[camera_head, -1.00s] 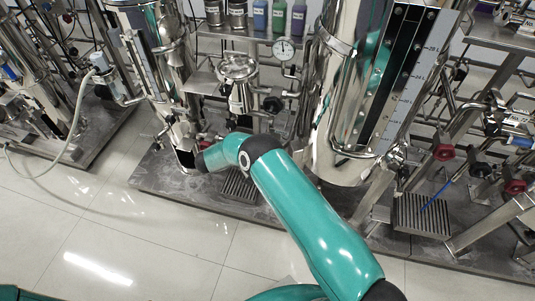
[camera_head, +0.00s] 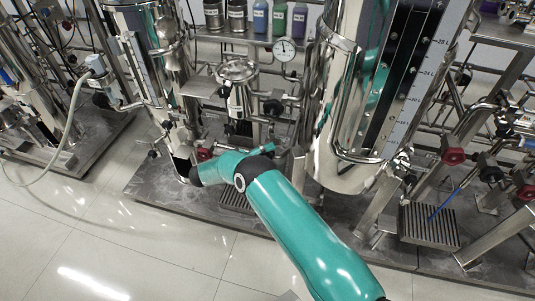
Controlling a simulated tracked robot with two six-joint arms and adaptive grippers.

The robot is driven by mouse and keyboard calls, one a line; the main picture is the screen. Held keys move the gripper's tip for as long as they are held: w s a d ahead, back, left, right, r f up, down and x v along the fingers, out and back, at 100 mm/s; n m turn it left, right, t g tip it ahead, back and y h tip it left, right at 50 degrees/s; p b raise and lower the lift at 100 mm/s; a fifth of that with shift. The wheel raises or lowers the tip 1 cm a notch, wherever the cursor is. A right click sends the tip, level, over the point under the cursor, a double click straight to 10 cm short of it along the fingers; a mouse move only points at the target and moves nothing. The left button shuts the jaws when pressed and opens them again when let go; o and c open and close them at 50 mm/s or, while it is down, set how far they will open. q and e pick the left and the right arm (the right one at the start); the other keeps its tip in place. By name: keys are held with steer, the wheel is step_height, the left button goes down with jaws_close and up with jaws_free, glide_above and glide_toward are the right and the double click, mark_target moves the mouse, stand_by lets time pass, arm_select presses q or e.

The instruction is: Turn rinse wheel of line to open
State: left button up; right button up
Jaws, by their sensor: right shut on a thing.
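My right arm, teal with dark joints, comes up from the bottom right and reaches in at the foot of the left tank. Its far end, with my right gripper (camera_head: 192,173), is low on the skid, close to a red wheel (camera_head: 204,155). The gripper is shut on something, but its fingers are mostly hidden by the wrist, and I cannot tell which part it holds. A black wheel (camera_head: 272,107) sits on the pipe behind the arm. I cannot read which wheel is the rinse wheel. My left gripper is not in view.
A large steel tank (camera_head: 340,110) with a level scale stands right of the arm. Red wheels (camera_head: 453,156) and pipes are farther right. A gauge (camera_head: 285,49) and several bottles (camera_head: 279,19) are behind. The tiled floor (camera_head: 140,240) in front is clear.

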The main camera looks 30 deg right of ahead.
steer(key=o, duration=1.1)
steer(key=shift+w+a+f, duration=0.1)
steer(key=shift+w+f, duration=0.05)
steer(key=shift+o, duration=0.4)
steer(key=a+r, duration=0.1)
steer(key=a, duration=1)
steer(key=shift+w+a+r, duration=0.35)
steer(key=shift+a+r, duration=0.05)
